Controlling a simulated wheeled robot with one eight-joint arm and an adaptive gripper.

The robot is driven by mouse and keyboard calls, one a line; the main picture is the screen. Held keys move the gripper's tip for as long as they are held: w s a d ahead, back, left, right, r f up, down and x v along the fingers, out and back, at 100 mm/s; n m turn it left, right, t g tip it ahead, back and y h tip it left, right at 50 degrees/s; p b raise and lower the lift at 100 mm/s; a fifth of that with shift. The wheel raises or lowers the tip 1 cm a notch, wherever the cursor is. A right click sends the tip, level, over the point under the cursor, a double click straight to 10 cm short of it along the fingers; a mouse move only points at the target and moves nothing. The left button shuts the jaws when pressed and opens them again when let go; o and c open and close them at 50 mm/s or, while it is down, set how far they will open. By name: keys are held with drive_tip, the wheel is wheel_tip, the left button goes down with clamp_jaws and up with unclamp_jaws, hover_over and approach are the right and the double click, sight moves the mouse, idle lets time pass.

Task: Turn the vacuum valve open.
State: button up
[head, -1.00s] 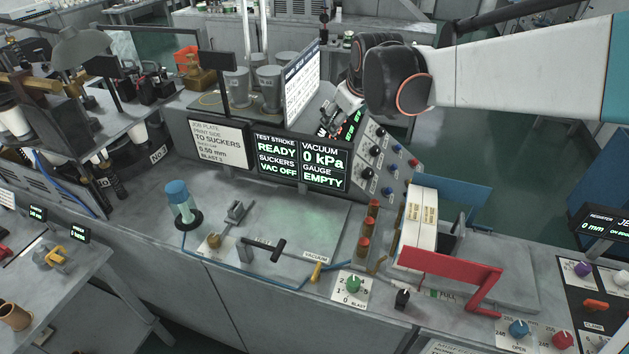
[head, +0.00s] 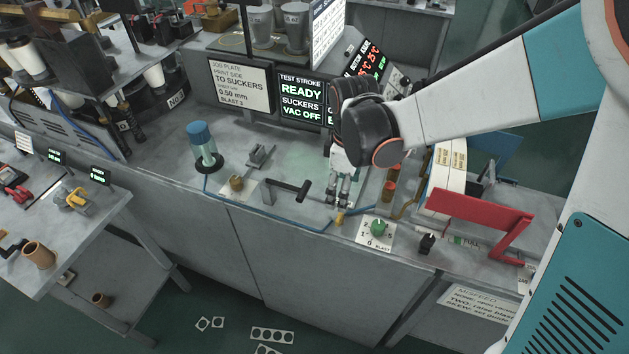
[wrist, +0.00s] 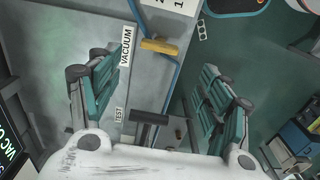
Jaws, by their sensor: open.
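The vacuum valve has a small yellow handle (head: 340,217) at the front edge of the grey bench. In the wrist view the yellow handle (wrist: 160,46) lies across a blue hose (wrist: 176,72), beside a VACUUM label (wrist: 127,46). My gripper (head: 343,198) points down just above and behind the handle in the head view. In the wrist view my gripper (wrist: 155,66) is open and empty, with the handle seen between and a little beyond its fingertips. I cannot tell the remaining height. The screen (head: 301,98) reads SUCKERS VAC OFF.
A black T-handle (head: 288,188) marked TEST in the wrist view stands left of my gripper. A green BLAST knob (head: 378,228) and a black knob (head: 427,243) lie right.

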sight(341, 215)
wheel_tip(341, 215, down, 10)
drive_tip(key=shift+d+r+b, duration=0.1)
drive_tip(key=shift+r+b, duration=0.15)
drive_tip(key=shift+b, duration=0.6)
drive_tip(key=c, duration=1)
